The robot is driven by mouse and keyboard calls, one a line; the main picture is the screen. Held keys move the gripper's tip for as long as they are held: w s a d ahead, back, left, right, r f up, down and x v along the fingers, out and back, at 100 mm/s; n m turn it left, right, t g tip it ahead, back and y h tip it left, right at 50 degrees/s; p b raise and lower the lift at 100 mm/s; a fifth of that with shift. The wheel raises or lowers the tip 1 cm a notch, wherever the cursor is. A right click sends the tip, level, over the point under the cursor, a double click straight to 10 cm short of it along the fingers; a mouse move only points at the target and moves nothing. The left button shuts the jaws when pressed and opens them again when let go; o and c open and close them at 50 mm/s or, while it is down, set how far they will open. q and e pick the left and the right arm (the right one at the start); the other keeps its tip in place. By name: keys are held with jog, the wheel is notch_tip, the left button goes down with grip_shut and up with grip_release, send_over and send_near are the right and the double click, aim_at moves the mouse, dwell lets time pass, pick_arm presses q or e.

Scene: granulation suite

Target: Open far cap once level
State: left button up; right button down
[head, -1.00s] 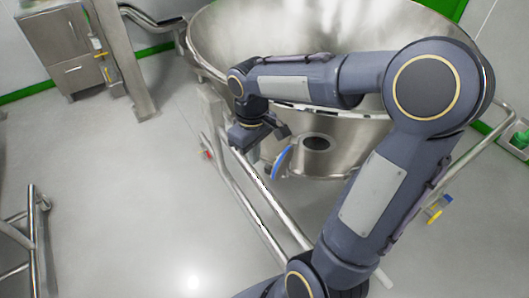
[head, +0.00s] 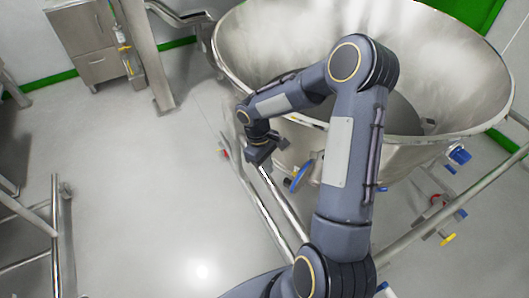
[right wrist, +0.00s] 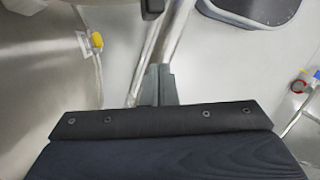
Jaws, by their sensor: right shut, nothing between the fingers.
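My right gripper (head: 264,153) is in front of the steel bowl (head: 440,105), above a tubular rail (head: 280,205). It also shows in the right wrist view (right wrist: 158,82), its fingers together and empty. A blue-edged disc (head: 301,177) stands tilted beside a port low on the bowl's front, right of the gripper and apart from it. My right arm hides part of the port. A blue fitting (head: 459,155) sits on the bowl's right side. I cannot tell which of these is the far cap. My left gripper is not in view.
Steel rails run in front of the bowl and at its right. A yellow-handled valve (head: 447,239) is low at the right. A steel cabinet (head: 88,45) and a post (head: 146,60) stand at the back left. The floor at left is mostly clear, with a tubular frame (head: 55,225) at its edge.

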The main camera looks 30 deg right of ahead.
aim_at(284, 180)
jog(key=s, duration=0.1)
jog(key=s+d, duration=0.1)
jog(key=s, duration=0.1)
jog(key=shift+s+d+f+p, duration=0.1)
jog(key=shift+s+p, duration=0.1)
jog(key=shift+p, duration=0.15)
jog(key=shift+s+f, duration=0.1)
jog(key=shift+s, duration=0.15)
jog(key=shift+s+f+n+h+b, duration=0.15)
jog(key=shift+s+n+b, duration=0.15)
jog(key=shift+s+n, duration=0.25)
jog(key=shift+s+f+n+h+b, duration=0.15)
jog(key=shift+s+n+b, duration=0.15)
jog(key=shift+s+n, duration=0.2)
jog(key=shift+s+r, duration=0.1)
jog(key=shift+s, duration=0.1)
